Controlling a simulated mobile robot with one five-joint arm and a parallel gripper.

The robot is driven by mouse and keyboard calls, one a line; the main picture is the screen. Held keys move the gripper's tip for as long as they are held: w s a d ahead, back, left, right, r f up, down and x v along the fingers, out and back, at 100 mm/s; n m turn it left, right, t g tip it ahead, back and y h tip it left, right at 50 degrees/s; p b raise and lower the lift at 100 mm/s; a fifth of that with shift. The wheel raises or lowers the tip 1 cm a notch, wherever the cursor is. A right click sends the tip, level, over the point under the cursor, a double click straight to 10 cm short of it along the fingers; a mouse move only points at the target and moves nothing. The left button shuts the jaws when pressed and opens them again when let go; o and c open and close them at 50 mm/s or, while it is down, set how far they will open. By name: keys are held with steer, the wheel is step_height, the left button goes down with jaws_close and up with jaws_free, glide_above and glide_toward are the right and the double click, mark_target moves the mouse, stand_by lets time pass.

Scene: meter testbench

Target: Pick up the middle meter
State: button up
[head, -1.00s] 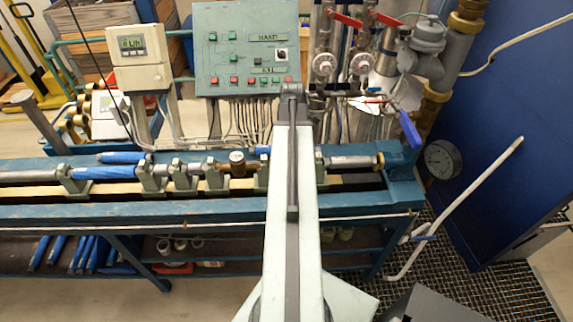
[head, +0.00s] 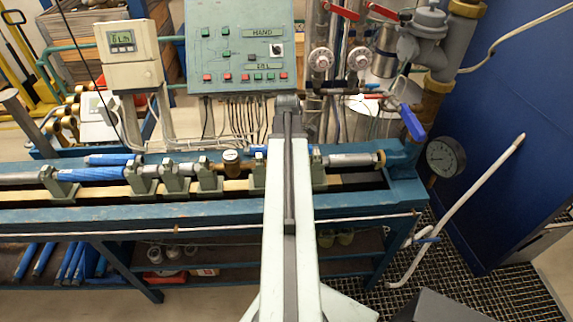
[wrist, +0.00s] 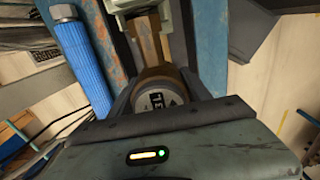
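A brass-brown meter with a pale round top (head: 231,160) sits in the pipe line on the bench, just left of my arm in the head view. In the wrist view a brown meter (wrist: 160,98) with a round labelled face lies straight ahead of my gripper (wrist: 158,92). Dark finger parts show on both sides of it; I cannot tell whether they touch it. My gripper's body hides the near part of that meter. My arm hides my gripper and part of the line in the head view, so I cannot tell whether both views show the same meter.
The blue bench (head: 150,216) runs across the view with clamps along the line. A blue sleeve (wrist: 78,55) lies beside the meter. A control panel (head: 240,45) and a display box (head: 130,48) stand behind. A pressure gauge (head: 445,157) and a white pipe (head: 460,205) are at right.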

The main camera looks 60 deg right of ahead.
jaws_close()
step_height(320, 180, up, 10)
steer(key=p, duration=1)
steer(key=shift+r, duration=0.1)
step_height(320, 180, down, 6)
steer(key=b, duration=0.5)
steer(key=shift+s+b, duration=0.1)
steer(key=shift+b, duration=0.25)
